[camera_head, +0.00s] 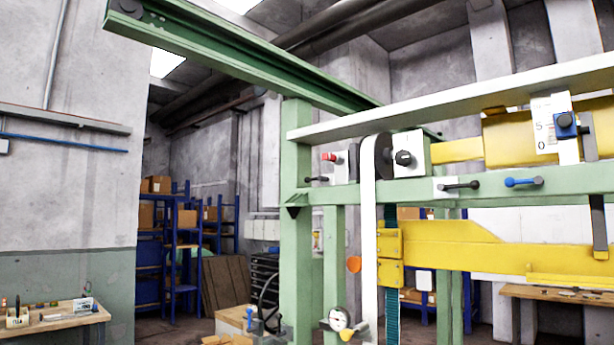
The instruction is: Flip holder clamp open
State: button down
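A green machine frame (297,215) with yellow parts stands at the right. Its green crossbeam (400,193) carries a black lever handle (460,186) on a white plate and a blue lever handle (523,182), both lying roughly level. Another black lever (317,179) sits left of a white box with a red knob. A blue knob (566,120) is on a white plate marked 5 and 0. I cannot tell which of these parts is the holder clamp, or whether it is open. My gripper is not in view.
A white strip (370,240) hangs from the black roller. A round gauge (339,319) is at the bottom. A wooden workbench (60,317) stands at left, another (560,294) at right. Blue shelves with boxes stand behind. A green overhead beam (240,55) crosses above.

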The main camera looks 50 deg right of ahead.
aim_at(307, 179)
jog(key=i, duration=0.85)
jog(key=u, duration=0.05)
